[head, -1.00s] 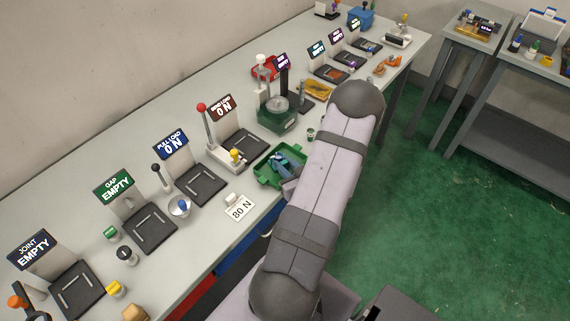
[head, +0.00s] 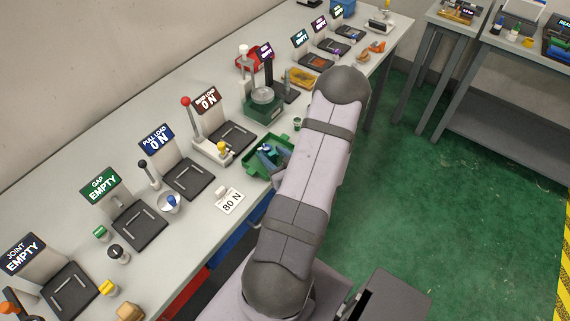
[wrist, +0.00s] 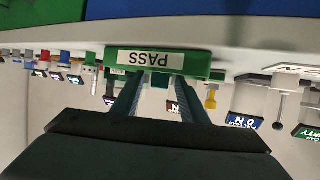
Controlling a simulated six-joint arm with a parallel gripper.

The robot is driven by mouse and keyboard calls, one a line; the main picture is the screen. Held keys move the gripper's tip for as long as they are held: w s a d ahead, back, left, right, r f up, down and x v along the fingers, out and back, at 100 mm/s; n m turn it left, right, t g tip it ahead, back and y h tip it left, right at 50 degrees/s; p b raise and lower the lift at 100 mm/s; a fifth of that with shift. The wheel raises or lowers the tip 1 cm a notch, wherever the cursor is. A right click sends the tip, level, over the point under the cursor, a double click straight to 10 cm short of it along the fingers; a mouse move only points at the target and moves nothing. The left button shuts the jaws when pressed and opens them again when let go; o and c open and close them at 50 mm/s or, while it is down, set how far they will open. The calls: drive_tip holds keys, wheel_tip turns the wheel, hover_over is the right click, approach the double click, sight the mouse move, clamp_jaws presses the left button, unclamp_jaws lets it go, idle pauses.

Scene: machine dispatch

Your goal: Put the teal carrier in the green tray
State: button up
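The green tray (head: 251,169) sits on the bench near its front edge, left of my forearm. In the wrist view its green wall (wrist: 205,63) carries an upside-down PASS label. A teal and blue shape (head: 267,153) shows inside the tray, partly hidden by my arm. I take it for the teal carrier, but cannot separate it clearly from my gripper. In the wrist view my gripper (wrist: 160,79) reaches to the tray wall. Its two fingers stand apart, with a small teal patch between the tips. I cannot tell whether they grip it.
An 80 N card (head: 230,201) lies nearby. Several display stations line the bench. Green floor at right is open.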

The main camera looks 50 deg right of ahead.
drive_tip(key=v, duration=1.1)
drive_tip(key=shift+s+a, duration=0.2)
drive_tip(key=shift+s, duration=0.05)
